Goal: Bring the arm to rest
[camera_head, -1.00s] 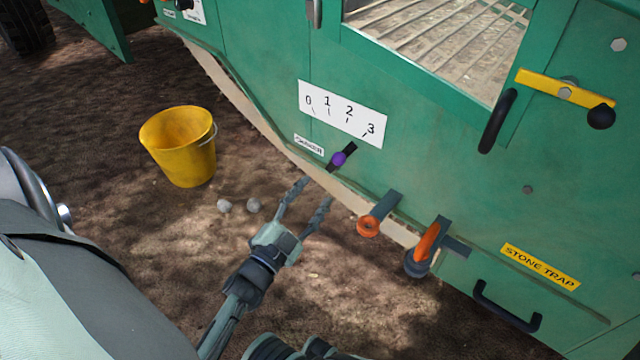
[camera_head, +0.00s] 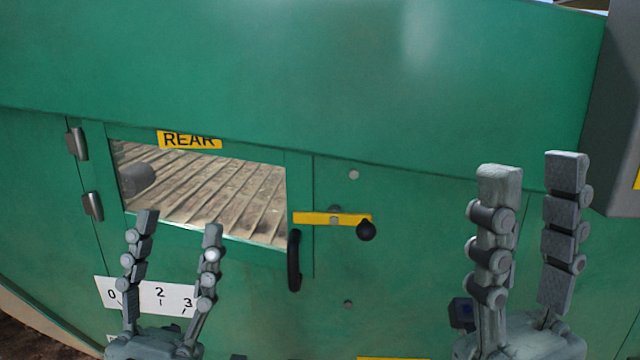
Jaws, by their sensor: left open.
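My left gripper (camera_head: 180,222) is at the lower left, fingers pointing up and spread apart, open and empty. It stands in front of the white number scale (camera_head: 160,297) and the lower edge of the rear window. My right gripper (camera_head: 533,170) is at the lower right, larger and closer to the camera. Its two fingers point up with a gap between them, and nothing is between them. It is in front of the green machine panel (camera_head: 410,270).
The green machine wall fills most of the view. The window (camera_head: 235,190) under the REAR label (camera_head: 189,140) shows slats inside. A black door handle (camera_head: 294,260) and a yellow latch (camera_head: 320,218) with a black knob (camera_head: 366,230) stick out between my grippers. A grey box (camera_head: 615,120) stands at the right edge.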

